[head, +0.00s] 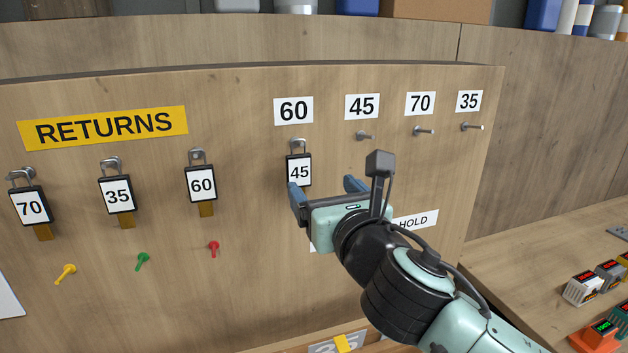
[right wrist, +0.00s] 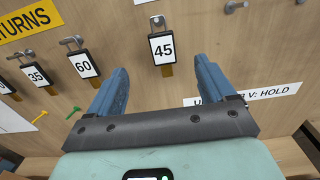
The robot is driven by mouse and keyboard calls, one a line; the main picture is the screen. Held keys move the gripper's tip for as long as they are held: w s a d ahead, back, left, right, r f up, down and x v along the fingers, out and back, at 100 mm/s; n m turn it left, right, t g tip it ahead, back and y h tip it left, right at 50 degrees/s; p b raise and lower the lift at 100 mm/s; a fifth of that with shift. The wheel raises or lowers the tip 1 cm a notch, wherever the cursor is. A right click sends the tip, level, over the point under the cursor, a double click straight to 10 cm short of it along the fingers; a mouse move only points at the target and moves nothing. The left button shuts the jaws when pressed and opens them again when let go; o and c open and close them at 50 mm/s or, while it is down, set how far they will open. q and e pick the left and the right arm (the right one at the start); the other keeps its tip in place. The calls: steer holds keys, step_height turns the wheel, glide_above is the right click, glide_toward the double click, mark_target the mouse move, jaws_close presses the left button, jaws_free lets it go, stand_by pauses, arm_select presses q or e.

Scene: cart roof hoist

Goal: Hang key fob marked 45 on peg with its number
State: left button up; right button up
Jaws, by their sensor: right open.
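The black key fob marked 45 (head: 299,168) hangs upright from the peg under the 60 label (head: 293,110). The 45 label (head: 362,106) is just to the right, and the peg under it (head: 364,136) is bare. My right gripper (head: 325,187) is open and empty in front of the board; its left finger covers the fob's lower edge in the head view. In the right wrist view the 45 fob (right wrist: 161,48) shows beyond and between the open fingers (right wrist: 160,68), apart from them. My left gripper is in neither view.
Fobs 70 (head: 29,208), 35 (head: 117,195) and 60 (head: 201,184) hang under the RETURNS sign (head: 104,128). The pegs under 70 (head: 424,131) and 35 (head: 472,127) are bare. A HOLD label (head: 416,220) is partly hidden by my arm.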

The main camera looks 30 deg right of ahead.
mark_target(299, 156)
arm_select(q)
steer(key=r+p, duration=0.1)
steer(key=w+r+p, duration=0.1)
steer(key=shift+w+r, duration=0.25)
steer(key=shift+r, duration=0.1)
arm_select(e)
steer(key=x, duration=1.2)
steer(key=shift+w+d, duration=0.15)
steer(key=shift+w, duration=0.15)
steer(key=shift+r, duration=0.1)
steer(key=c, duration=1.3)
steer(key=shift+o, duration=0.2)
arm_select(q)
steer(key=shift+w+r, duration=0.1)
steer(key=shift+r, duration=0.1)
arm_select(e)
steer(key=shift+r, duration=0.2)
arm_select(q)
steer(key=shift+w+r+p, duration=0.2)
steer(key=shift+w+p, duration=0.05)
steer(key=shift+p, duration=0.1)
arm_select(e)
steer(key=shift+r, duration=0.15)
steer(key=shift+s, duration=0.1)
